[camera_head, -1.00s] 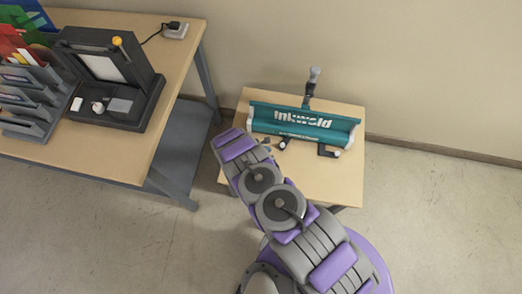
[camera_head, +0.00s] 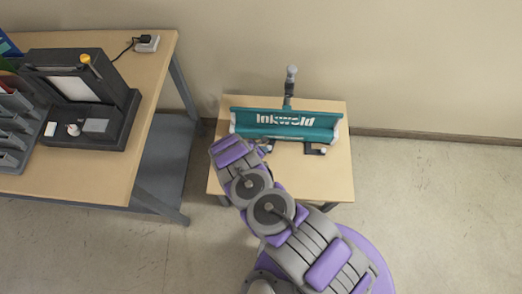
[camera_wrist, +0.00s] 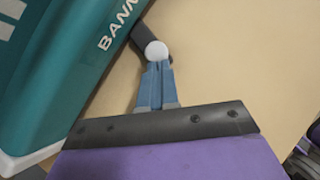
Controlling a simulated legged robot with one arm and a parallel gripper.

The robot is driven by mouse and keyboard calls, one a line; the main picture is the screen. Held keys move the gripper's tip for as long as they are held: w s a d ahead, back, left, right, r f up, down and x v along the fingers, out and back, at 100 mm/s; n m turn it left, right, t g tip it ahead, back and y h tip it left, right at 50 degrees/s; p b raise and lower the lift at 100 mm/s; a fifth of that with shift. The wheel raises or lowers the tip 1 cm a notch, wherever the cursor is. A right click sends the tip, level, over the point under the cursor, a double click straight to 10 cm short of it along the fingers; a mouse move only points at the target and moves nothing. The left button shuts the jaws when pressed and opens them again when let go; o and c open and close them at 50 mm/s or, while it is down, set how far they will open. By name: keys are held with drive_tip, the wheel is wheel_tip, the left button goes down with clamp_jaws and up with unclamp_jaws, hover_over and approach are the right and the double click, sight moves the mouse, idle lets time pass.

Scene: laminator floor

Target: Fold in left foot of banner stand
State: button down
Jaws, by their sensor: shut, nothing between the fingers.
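The teal banner stand (camera_head: 285,133) lies on a small wooden table against the wall. Its right foot (camera_head: 316,151) is a dark bar sticking out from its front side. Its left foot, mostly hidden behind my arm in the head view, shows in the wrist view as a short dark bar (camera_wrist: 140,33) with a white round end (camera_wrist: 156,51). The bar slants out from the teal case (camera_wrist: 50,65). My gripper (camera_wrist: 157,66) is shut and empty, with its blue fingertips right at the white end; I cannot tell whether they touch.
The small table (camera_head: 335,180) has bare top in front of the stand. A grey post (camera_head: 290,82) rises behind the stand. To the left, a larger workbench (camera_head: 155,90) holds a dark laminator (camera_head: 115,95) and grey trays (camera_head: 12,130). The floor at right is clear.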

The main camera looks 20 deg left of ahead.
sight(271, 149)
drive_tip(key=shift+w+d, duration=0.65)
drive_tip(key=shift+d, duration=0.2)
drive_tip(key=shift+w+d, duration=0.65)
drive_tip(key=shift+d, duration=0.15)
